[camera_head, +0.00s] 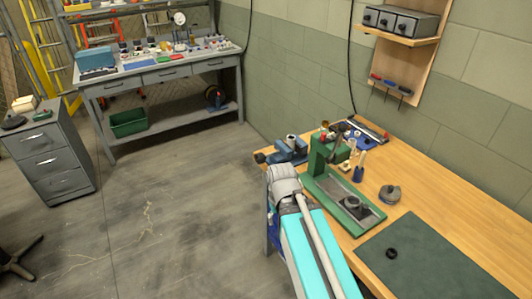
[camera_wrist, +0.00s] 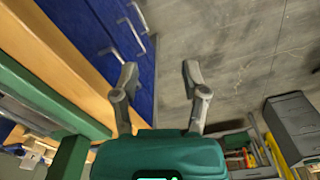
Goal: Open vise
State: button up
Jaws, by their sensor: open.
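A small blue vise (camera_head: 288,151) sits at the far left corner of the wooden workbench (camera_head: 455,195) in the head view. It is partly hidden behind other things, and I cannot tell how far its jaws stand apart. I cannot make it out in the wrist view. My gripper (camera_wrist: 158,78) is open and empty in the wrist view, its two fingers apart over the grey floor, beside the bench edge and blue drawers (camera_wrist: 115,35). In the head view my arm reaches to the bench's left edge, near the vise, and the gripper's fingers are hidden.
A green press (camera_head: 322,160) stands on the bench close to my arm. Behind it are small tools; a round grey part (camera_head: 390,194) and a dark mat (camera_head: 425,262) lie to the right. A grey drawer cabinet (camera_head: 52,160) stands left. The middle floor is clear.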

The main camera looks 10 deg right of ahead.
jog(key=shift+w, duration=0.4)
jog(key=shift+a, duration=0.1)
jog(key=shift+o, duration=0.9)
jog(key=shift+w+r, duration=0.15)
jog(key=shift+w, duration=0.05)
notch_tip(320, 180, up, 14)
jog(key=n+p, duration=0.4)
jog(key=p, duration=1)
send_over(260, 154)
notch_tip(260, 154, down, 14)
jog(key=b, duration=1.3)
jog(key=shift+r+b, duration=0.1)
jog(key=shift+b, duration=0.2)
